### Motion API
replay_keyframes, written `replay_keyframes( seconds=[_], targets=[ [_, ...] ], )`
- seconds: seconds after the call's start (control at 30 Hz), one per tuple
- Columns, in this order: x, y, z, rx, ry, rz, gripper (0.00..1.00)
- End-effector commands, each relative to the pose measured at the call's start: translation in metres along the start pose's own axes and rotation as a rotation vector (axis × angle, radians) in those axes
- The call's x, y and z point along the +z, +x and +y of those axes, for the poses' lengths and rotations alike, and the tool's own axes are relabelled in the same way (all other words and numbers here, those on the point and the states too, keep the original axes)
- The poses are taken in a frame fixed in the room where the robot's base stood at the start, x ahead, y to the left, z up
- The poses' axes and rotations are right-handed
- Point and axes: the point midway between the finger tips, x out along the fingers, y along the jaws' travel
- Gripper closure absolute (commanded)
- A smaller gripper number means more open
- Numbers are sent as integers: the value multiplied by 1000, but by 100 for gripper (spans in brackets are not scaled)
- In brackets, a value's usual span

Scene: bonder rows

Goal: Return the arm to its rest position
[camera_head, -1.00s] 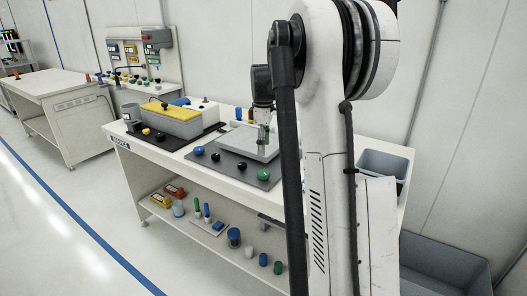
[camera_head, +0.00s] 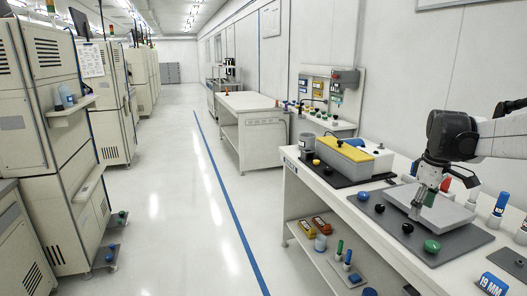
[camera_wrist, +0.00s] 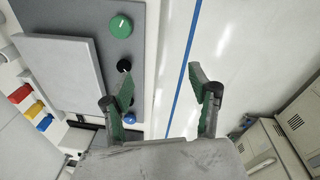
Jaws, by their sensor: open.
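My gripper (camera_head: 425,198) is at the right in the head view, hanging from my arm over the workbench (camera_head: 352,207), in front of or above a light grey block (camera_head: 450,214) on a dark grey mat (camera_head: 466,240). In the wrist view my gripper (camera_wrist: 163,85) has its two green-padded fingers spread wide, with nothing between them but the floor and a blue line beyond. A green knob (camera_wrist: 121,26), a black knob (camera_wrist: 124,66) and the edge of the grey mat (camera_wrist: 146,60) lie to the left of the fingers. My gripper is open and empty.
A grey box with a yellow lid (camera_head: 343,151) stands on the bench. Blue-and-white bottles (camera_head: 501,204) stand at the far right. A second table (camera_head: 246,103) stands behind. Tall machines (camera_head: 45,130) line the left side. The aisle floor (camera_head: 180,200) between is clear.

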Motion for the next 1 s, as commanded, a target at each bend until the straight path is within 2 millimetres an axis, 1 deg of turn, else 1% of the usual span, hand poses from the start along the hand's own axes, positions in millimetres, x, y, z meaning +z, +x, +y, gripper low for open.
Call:
replay_keyframes(
  seconds=[0.03, 0.2, 0.33, 0.5, 0.7, 0.77, 1.0],
  targets=[
    [-3, -8, -19, 15, 15, 14, 44],
    [-9, -27, -74, 60, 87, 65, 44],
    [-9, -37, -116, 88, 142, 111, 44],
    [-3, -45, -169, 114, 214, 177, 44],
    [9, -46, -228, 130, 299, 262, 44],
    [14, -44, -246, 131, 323, 289, 44],
    [37, -29, -309, 121, 424, 400, 44]
  ],
)
